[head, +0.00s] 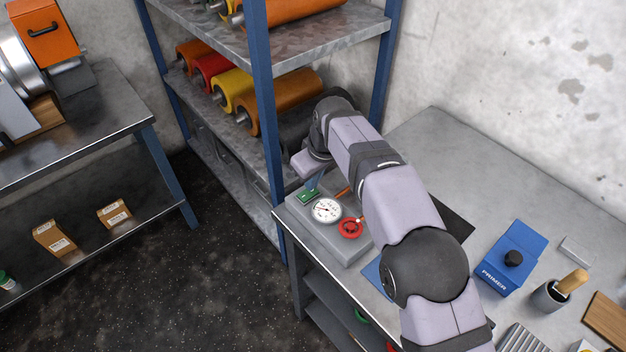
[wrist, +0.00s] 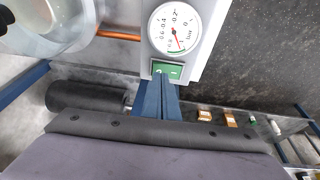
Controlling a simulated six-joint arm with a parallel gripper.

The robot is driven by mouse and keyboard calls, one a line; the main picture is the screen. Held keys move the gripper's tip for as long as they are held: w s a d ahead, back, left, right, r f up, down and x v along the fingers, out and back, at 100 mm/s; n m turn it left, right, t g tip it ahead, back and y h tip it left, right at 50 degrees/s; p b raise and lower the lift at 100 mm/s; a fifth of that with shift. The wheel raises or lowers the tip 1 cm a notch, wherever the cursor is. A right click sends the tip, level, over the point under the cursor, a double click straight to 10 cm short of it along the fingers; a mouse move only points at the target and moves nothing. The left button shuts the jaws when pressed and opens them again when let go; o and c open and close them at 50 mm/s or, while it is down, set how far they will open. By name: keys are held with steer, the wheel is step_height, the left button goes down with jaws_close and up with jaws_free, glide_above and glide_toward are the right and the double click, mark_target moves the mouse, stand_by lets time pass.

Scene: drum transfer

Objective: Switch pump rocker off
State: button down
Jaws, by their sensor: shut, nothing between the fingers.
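The pump rocker (head: 308,196) is a small green switch on the grey pump unit (head: 345,250), at its back left corner. It also shows in the wrist view (wrist: 174,68), just below the dial gauge, with its lower part hidden by my fingertips. Whether it is tipped on or off is too small to tell. My gripper (head: 312,186) is shut and empty, its blue fingers pointing down at the rocker. In the wrist view my fingertips (wrist: 160,80) overlap the rocker's edge; I cannot tell whether they touch it.
A white dial gauge (head: 326,210) and a red handwheel (head: 350,229) sit beside the rocker. A copper pipe (head: 342,193) runs close by. The roller shelf (head: 255,150) rises behind my gripper.

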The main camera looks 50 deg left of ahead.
steer(key=shift+f, duration=0.55)
steer(key=shift+w, duration=0.1)
